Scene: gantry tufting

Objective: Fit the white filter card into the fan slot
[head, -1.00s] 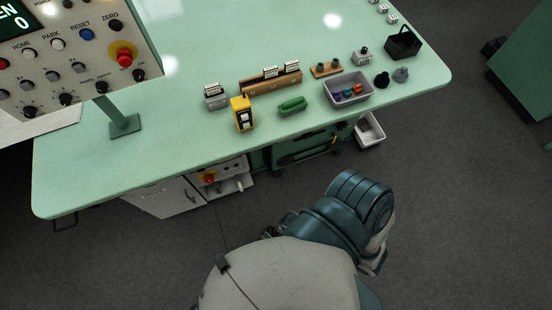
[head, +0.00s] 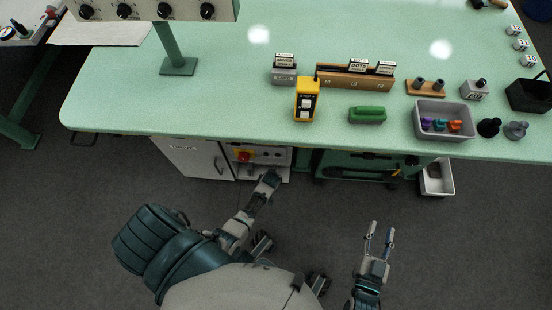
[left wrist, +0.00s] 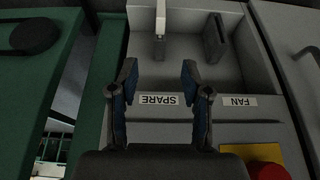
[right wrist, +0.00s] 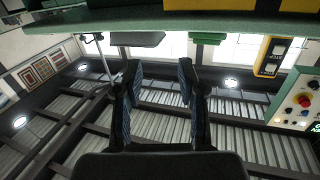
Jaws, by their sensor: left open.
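The white filter card (left wrist: 160,18) stands on edge in the left wrist view, above the SPARE label (left wrist: 159,99). The fan slot (left wrist: 216,38), a dark upright piece above the FAN label (left wrist: 237,101), is to its right. My left gripper (left wrist: 160,78) is open, its fingers either side of the line to the card, and the card's lower end shows just beyond the fingertips. In the head view my left gripper (head: 269,181) is at the cabinet front under the table. My right gripper (head: 379,237) is open and empty, over the floor; it also shows in the right wrist view (right wrist: 158,75).
The green table (head: 220,110) overhangs the cabinet panel (head: 270,156). A red button (left wrist: 268,170) on yellow lies at the left wrist view's lower right. A grey bin (head: 443,116), yellow pendant (head: 306,98) and green block (head: 367,114) sit on the table. Floor around my right gripper is clear.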

